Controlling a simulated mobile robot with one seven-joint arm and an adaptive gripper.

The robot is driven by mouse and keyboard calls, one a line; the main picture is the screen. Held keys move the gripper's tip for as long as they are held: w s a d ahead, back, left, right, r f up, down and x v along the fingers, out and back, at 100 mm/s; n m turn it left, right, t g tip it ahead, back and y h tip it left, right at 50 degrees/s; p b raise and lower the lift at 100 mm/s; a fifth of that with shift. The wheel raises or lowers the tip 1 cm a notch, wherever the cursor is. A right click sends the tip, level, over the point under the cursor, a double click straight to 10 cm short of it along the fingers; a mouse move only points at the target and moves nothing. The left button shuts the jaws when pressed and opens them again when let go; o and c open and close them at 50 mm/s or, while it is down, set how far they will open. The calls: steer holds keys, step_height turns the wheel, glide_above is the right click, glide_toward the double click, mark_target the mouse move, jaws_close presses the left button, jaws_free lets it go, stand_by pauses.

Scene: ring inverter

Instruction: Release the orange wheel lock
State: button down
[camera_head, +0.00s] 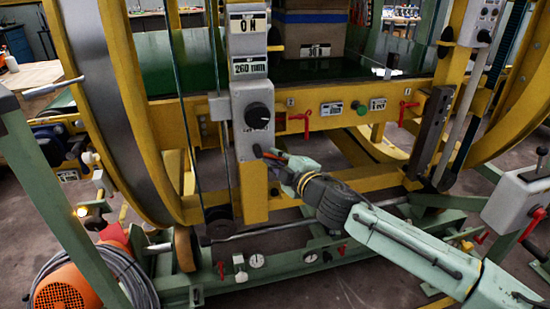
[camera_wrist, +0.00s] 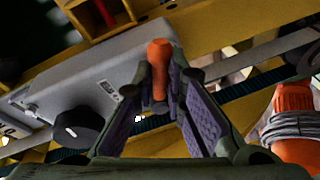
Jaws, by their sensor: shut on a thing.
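The orange wheel lock (camera_wrist: 159,60) shows in the wrist view as a short orange handle between my gripper's purple-padded fingers. My gripper (camera_wrist: 167,82) is shut on it. In the head view my gripper (camera_head: 277,161) reaches in from the lower right and is beside the bottom of the grey control box (camera_head: 252,120). Only a small bit of orange shows at its fingers there. The lock's base and the wheel contact are hidden.
The grey box has a black knob (camera_head: 257,114), also in the wrist view (camera_wrist: 78,127). A yellow frame with several red levers, one here (camera_head: 303,122), surrounds the gripper. A large yellow ring (camera_head: 125,110) stands left. An orange motor (camera_head: 68,288) with coiled cable is lower left.

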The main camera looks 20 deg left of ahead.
steer(key=c, duration=1.6)
jaws_free()
steer(key=shift+c, duration=0.2)
steer(key=v, duration=1.2)
